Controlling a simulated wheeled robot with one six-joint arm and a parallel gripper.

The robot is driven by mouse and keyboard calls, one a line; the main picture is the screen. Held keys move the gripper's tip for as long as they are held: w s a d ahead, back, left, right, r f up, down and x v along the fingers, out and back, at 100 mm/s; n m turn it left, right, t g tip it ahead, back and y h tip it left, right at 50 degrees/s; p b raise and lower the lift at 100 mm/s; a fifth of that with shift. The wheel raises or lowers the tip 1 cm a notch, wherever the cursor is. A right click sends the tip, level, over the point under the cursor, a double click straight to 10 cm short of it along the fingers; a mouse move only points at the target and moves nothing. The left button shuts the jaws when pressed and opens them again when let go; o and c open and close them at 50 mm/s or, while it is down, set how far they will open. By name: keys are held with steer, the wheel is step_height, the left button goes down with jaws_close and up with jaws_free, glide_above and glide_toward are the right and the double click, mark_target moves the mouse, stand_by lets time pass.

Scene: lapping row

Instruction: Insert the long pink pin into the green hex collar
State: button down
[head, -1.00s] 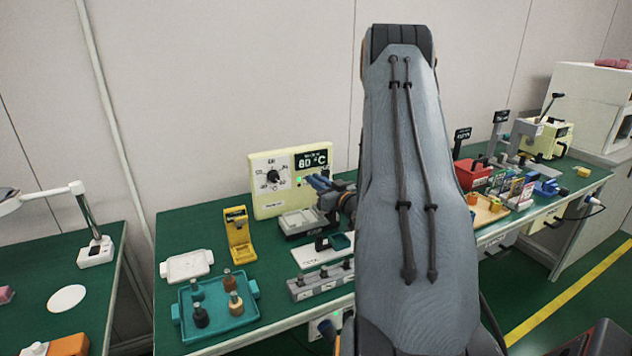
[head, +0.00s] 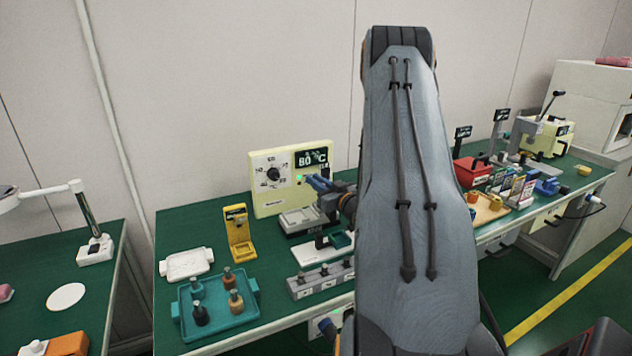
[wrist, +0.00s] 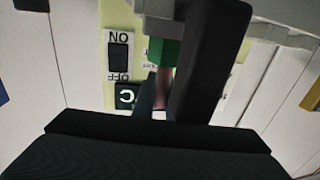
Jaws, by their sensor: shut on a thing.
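My gripper (head: 318,183) is in front of the cream heater unit, mostly beyond my own arm in the head view. In the wrist view its dark fingers (wrist: 165,92) are shut on the long pink pin (wrist: 164,80), which shows as a narrow, blurred pinkish strip between them. The green hex collar (wrist: 165,52) appears just past the pin's far end, partly behind a finger and against a grey part. Pin and collar line up closely in this view. I cannot tell whether the pin touches or enters the collar. I cannot make out either one in the head view.
The cream heater unit (head: 262,204) with dial and 80 °C display stands close behind my gripper. A yellow stand (head: 240,238), a white tray (head: 187,264) and a teal tray (head: 222,325) of several pegs are left. A grey block (head: 303,290) lies in front.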

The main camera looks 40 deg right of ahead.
steer(key=shift+f+b, duration=0.3)
steer(key=shift+f, duration=0.2)
steer(key=c, duration=1.7)
jaws_free()
steer(key=shift+s, duration=0.1)
steer(key=s, duration=0.2)
steer(key=s+b, duration=0.1)
steer(key=s, duration=0.4)
steer(key=shift+s+a, duration=0.15)
steer(key=shift+a, duration=0.15)
